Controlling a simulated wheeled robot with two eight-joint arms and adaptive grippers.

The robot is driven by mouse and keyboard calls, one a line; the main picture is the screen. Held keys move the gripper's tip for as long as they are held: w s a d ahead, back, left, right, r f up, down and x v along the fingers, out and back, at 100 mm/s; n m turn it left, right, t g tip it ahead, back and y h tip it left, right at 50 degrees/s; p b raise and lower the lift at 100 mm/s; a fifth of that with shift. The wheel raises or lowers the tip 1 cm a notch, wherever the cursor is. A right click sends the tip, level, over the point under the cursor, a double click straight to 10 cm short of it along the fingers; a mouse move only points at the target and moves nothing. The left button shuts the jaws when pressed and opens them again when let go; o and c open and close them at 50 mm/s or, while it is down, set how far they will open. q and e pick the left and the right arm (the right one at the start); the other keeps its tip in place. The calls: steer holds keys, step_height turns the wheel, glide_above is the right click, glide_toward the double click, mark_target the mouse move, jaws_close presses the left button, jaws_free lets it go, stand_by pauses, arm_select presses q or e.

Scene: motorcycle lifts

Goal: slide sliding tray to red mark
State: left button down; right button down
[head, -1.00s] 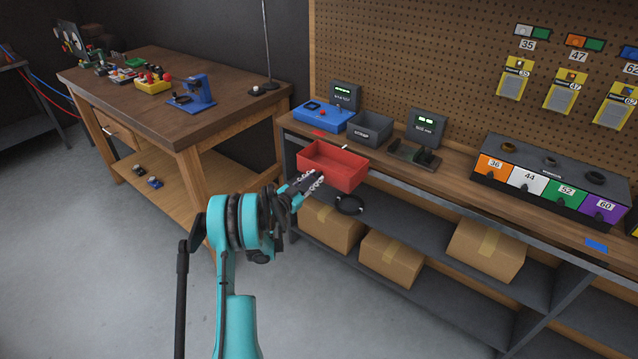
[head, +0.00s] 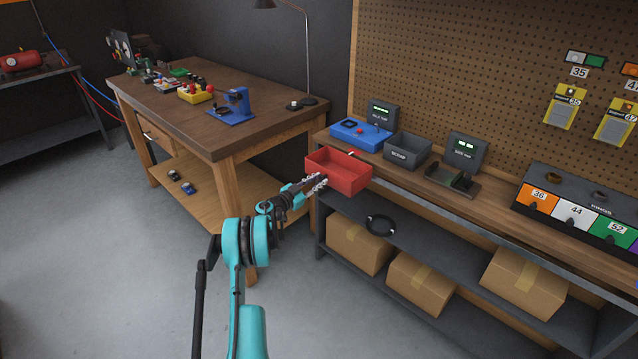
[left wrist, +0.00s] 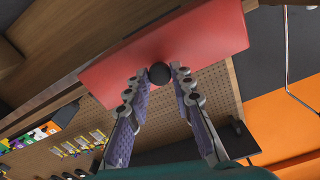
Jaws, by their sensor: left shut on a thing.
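The red sliding tray (head: 345,180) is an open box at the front edge of the workbench, at the bench's left end. A small white pointer (head: 351,153) shows at its back rim. A little red shows beside the pointer; I cannot tell whether it is the red mark, which is otherwise hidden. My left gripper (head: 320,182) is at the tray's front. In the left wrist view, its fingers (left wrist: 160,78) are shut around the black round knob (left wrist: 160,73) on the tray's red front (left wrist: 215,35). My right gripper is not in view.
A wooden table (head: 215,135) is to the left. Below are a shelf with a black ring (head: 380,225) and cardboard boxes (head: 358,245). Floor in front is clear.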

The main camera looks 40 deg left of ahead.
arm_select(q)
steer(key=shift+a+r, duration=0.1)
steer(key=shift+a, duration=0.2)
steer(key=c, duration=1.3)
jaws_free()
steer(key=shift+a, duration=0.1)
steer(key=s, duration=1.2)
steer(key=shift+a, duration=0.4)
